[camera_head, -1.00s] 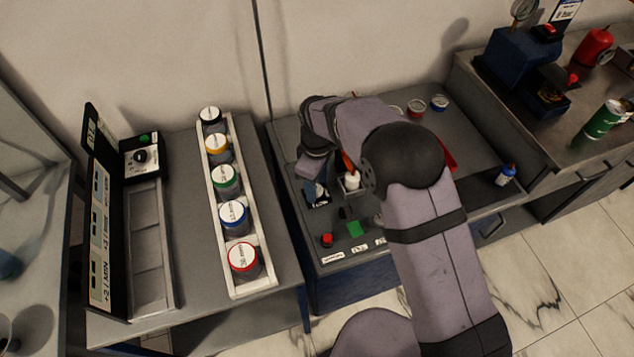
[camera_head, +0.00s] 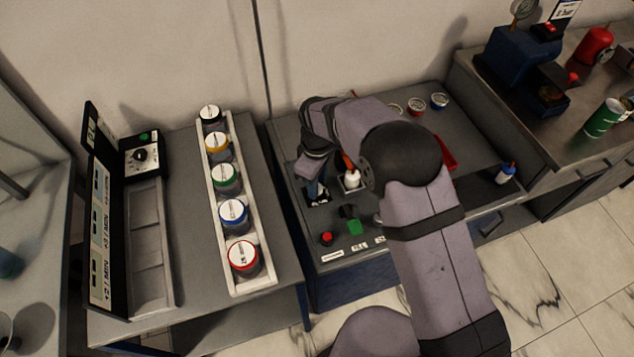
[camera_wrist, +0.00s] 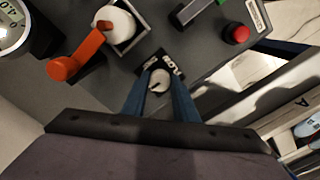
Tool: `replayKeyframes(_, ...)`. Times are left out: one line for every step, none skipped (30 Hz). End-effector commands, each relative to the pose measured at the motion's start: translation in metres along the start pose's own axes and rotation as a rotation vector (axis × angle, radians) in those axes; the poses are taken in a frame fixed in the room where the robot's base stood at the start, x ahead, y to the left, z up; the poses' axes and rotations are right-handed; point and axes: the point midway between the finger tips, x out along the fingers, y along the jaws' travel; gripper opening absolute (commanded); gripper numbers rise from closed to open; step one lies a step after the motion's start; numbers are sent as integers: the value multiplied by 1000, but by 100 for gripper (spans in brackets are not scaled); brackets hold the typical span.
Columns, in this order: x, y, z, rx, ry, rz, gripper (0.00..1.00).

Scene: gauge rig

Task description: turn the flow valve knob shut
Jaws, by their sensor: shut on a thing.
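The flow valve knob (camera_wrist: 159,82) is a small pale round knob with a dark pointer mark, on a black plate with white lettering in the wrist view. My gripper (camera_wrist: 161,74) has its two blue fingers on either side of the knob and is shut on it. In the head view my gripper (camera_head: 317,188) reaches down to the black labelled plate (camera_head: 320,201) on the middle bench. There the knob itself is hidden by the fingers.
An orange lever (camera_wrist: 78,54) on a white valve body stands close beside the fingers. A gauge (camera_wrist: 18,28) is at the wrist view's upper left. A jar rack (camera_head: 262,270) stands left.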

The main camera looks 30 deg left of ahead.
Motion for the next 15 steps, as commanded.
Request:
replayKeyframes(0,0,0,21,0,-1,4)
replayKeyframes(0,0,0,36,0,-1,4)
replayKeyframes(0,0,0,59,0,0,4)
replayKeyframes(0,0,0,78,0,0,4)
replayKeyframes(-1,0,0,98,0,0,4)
replayKeyframes(-1,0,0,128,0,0,4)
replayKeyframes(-1,0,0,152,0,0,4)
replayKeyframes(-1,0,0,176,0,0,4)
replayKeyframes(-1,0,0,211,0,0,4)
replayKeyframes(-1,0,-1,237,0,0,4)
replayKeyframes(-1,0,-1,265,0,0,4)
replayKeyframes(-1,0,-1,303,0,0,4)
replayKeyframes(-1,0,-1,331,0,0,4)
replayKeyframes(-1,0,-1,359,0,0,4)
replayKeyframes(-1,0,-1,398,1,0,4)
